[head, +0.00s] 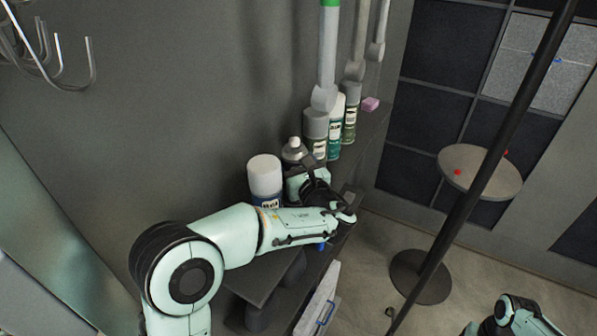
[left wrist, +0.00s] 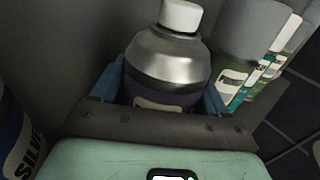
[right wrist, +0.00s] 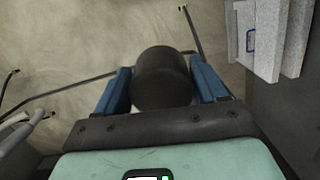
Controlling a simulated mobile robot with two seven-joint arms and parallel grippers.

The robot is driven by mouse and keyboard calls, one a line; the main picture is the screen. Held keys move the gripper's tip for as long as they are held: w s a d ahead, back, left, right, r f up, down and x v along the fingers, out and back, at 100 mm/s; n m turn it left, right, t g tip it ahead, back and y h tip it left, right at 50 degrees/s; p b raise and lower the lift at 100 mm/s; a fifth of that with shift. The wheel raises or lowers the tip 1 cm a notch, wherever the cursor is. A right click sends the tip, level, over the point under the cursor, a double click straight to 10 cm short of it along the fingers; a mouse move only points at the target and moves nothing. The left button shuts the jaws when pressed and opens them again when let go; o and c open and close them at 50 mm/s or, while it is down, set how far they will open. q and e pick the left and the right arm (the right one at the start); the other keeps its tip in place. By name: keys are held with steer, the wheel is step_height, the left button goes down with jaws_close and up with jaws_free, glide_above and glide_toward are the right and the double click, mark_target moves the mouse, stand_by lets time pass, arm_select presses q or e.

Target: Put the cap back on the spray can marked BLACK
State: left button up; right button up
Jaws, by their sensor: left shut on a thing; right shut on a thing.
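An uncapped spray can with a silver dome and white nozzle stands on the shelf in the head view (head: 293,151) and fills the middle of the left wrist view (left wrist: 168,62). My left gripper (left wrist: 165,92) is shut around its body, a blue finger on each side. Its label is mostly hidden, so I cannot read BLACK. My right gripper (right wrist: 161,72) is shut on a dark cap (right wrist: 162,80), held over the floor and away from the can. The right gripper's fingers are not visible in the head view, only part of that arm at bottom right.
A white-capped can (head: 265,175) marked SILVER (left wrist: 18,150) stands left of the held can. Several capped cans, one grey-capped (head: 315,125), and a pink block (head: 370,104) sit farther along the shelf.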

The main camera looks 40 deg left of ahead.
arm_select(q)
steer(key=shift+r, duration=0.15)
steer(key=shift+d+r, duration=0.2)
steer(key=shift+r, duration=0.05)
step_height(320, 180, up, 7)
steer(key=shift+f+p, duration=0.2)
steer(key=shift+p, duration=0.1)
arm_select(e)
steer(key=shift+w+r, duration=0.15)
steer(key=shift+r, duration=0.35)
arm_select(q)
steer(key=w+d, duration=0.2)
steer(key=d, duration=1.7)
steer(key=shift+d+f, duration=0.15)
steer(key=shift+d, duration=0.15)
arm_select(e)
steer(key=shift+w+r, duration=0.15)
steer(key=shift+r, duration=0.15)
arm_select(q)
steer(key=shift+w, duration=0.1)
